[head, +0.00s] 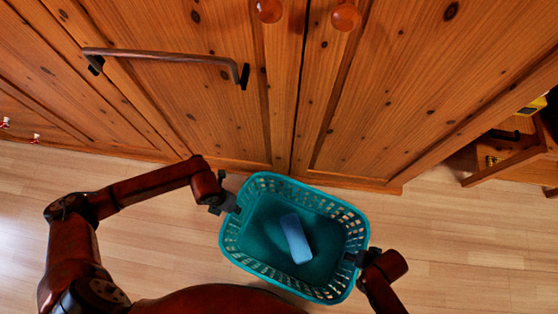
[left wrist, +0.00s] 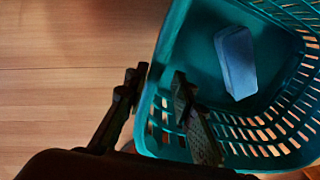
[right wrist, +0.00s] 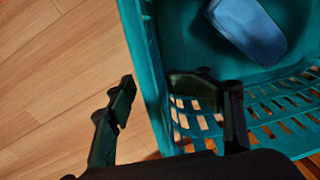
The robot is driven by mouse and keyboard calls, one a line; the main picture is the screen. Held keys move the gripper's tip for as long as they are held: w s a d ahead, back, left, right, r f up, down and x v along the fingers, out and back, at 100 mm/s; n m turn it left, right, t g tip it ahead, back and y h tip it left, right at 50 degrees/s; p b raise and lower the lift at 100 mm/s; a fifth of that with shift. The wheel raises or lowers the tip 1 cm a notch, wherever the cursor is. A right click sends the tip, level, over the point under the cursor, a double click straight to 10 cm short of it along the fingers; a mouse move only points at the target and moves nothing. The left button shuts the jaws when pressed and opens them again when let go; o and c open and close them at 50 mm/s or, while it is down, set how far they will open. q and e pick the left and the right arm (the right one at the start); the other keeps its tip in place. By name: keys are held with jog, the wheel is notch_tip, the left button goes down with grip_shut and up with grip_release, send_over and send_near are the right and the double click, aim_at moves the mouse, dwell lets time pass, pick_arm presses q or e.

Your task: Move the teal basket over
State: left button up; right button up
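The teal basket (head: 232,236) is upright in the middle of the head view, near the cabinet front. A light blue block (head: 296,238) lies inside it; it also shows in the left wrist view (left wrist: 236,62) and right wrist view (right wrist: 248,28). Whether the basket touches the floor is hard to tell.
A wooden cabinet (head: 400,90) with a long handle (head: 165,55) and round knobs (head: 345,16) stands just beyond the basket. A low wooden piece of furniture (head: 510,160) is at the right. The pale plank floor (head: 460,250) is clear to the right.

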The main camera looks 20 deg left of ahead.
jog(key=r, duration=0.6)
jog(key=shift+d, duration=0.35)
jog(key=shift+f, duration=0.1)
